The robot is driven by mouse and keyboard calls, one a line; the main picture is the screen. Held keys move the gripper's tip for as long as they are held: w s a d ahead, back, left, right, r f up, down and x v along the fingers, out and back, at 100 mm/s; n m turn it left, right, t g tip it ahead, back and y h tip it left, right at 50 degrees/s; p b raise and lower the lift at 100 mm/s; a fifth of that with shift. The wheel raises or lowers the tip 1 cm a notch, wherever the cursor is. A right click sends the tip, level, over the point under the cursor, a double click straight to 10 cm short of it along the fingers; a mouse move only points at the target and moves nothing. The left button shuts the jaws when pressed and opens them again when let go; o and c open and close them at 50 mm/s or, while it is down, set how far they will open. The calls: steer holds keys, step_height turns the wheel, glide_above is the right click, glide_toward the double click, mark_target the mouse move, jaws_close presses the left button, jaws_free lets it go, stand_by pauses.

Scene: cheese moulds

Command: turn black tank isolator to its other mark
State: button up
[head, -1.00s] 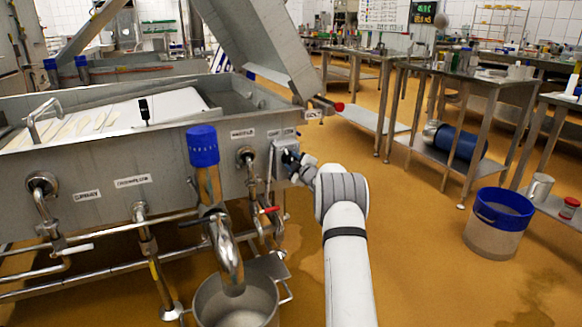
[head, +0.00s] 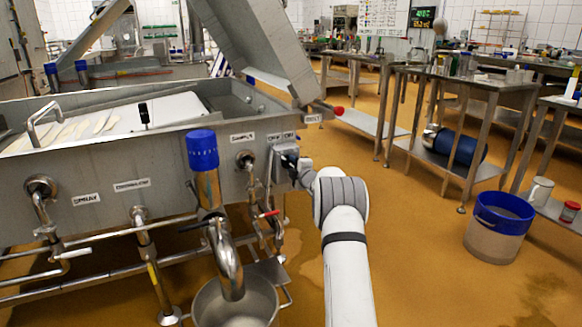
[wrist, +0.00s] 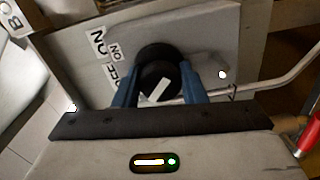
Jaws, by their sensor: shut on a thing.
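The black tank isolator knob (wrist: 158,77) sits on a grey box with a white pointer line across its face. The line runs slantwise, from lower left to upper right in the wrist view. White ON and OFF labels (wrist: 113,56) are to the knob's upper left; I cannot tell which mark the pointer indicates. My gripper (wrist: 160,84) is shut on the knob, one blue finger on each side. In the head view the isolator box (head: 278,163) is at the tank's right corner, and my gripper (head: 294,166) reaches it from the right, partly hiding the knob.
The steel tank (head: 100,168) fills the left side. A blue-capped pipe (head: 203,165), a red-handled valve (head: 268,213) and a steel pot (head: 236,305) are left of my arm. A blue-rimmed bucket (head: 499,225) stands right. The floor between arm and bucket is clear.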

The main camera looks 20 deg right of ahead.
steer(key=shift+w+a+r, duration=0.2)
steer(key=shift+a+r, duration=0.1)
steer(key=shift+r, duration=0.15)
steer(key=o, duration=1)
steer(key=shift+s, duration=0.1)
steer(key=s, duration=0.2)
steer(key=s+p, duration=0.1)
steer(key=s, duration=0.2)
steer(key=s+f+p, duration=0.1)
steer(key=s, duration=0.2)
steer(key=shift+d, duration=0.35)
